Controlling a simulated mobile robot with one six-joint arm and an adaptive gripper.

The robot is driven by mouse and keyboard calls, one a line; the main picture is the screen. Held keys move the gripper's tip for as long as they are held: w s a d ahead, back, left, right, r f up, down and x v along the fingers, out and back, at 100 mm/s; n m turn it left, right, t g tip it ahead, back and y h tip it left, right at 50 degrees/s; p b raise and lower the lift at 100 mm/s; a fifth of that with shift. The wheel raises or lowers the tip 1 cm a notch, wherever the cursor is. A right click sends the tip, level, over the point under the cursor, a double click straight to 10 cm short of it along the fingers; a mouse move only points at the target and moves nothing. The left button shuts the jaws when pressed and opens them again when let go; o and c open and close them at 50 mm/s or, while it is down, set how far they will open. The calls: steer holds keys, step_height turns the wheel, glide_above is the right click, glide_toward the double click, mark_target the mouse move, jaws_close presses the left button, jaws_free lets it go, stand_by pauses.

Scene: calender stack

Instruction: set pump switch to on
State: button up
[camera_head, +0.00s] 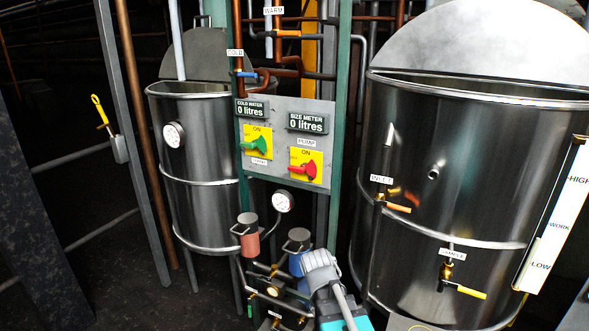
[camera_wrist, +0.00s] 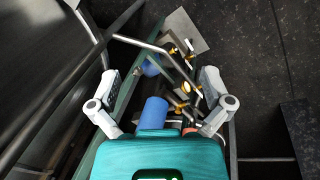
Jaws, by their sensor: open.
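The pump switch (camera_head: 305,170) is a red handle on a yellow plate on the grey panel in the head view. A label above it reads PUMP, and ON is printed at the plate's top. The red handle lies roughly level, its end toward the left. My gripper (camera_head: 320,265) is below the panel in the head view, well apart from the switch. In the wrist view my gripper (camera_wrist: 159,86) has its fingers spread wide with nothing between them. The wrist view does not show the switch.
A green-handled switch (camera_head: 257,143) sits up and left of the red one. Two litre meters are above. Steel tanks (camera_head: 460,190) stand on both sides. Pumps and pipes, with a blue cylinder (camera_wrist: 155,112), crowd below my gripper. Green posts (camera_head: 340,100) flank the panel.

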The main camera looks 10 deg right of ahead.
steer(key=w+d+r+n+t+h+p, duration=0.1)
steer(key=w+r+n+t+h+p, duration=0.15)
steer(key=w+r+n, duration=0.45)
steer(key=n+t+h+p, duration=0.3)
steer(key=n+t+h, duration=0.3)
steer(key=n+t, duration=0.9)
glide_toward(295, 171)
step_height(295, 171, up, 3)
steer(key=s+a+n+g, duration=0.2)
steer(key=a+n+g, duration=0.1)
steer(key=n+g, duration=0.1)
steer(key=shift+d+r+y, duration=0.15)
steer(key=shift+y, duration=0.1)
steer(key=shift+w, duration=0.15)
steer(key=x, duration=1.3)
steer(key=shift+w+d, duration=0.25)
steer(key=shift+d, duration=0.05)
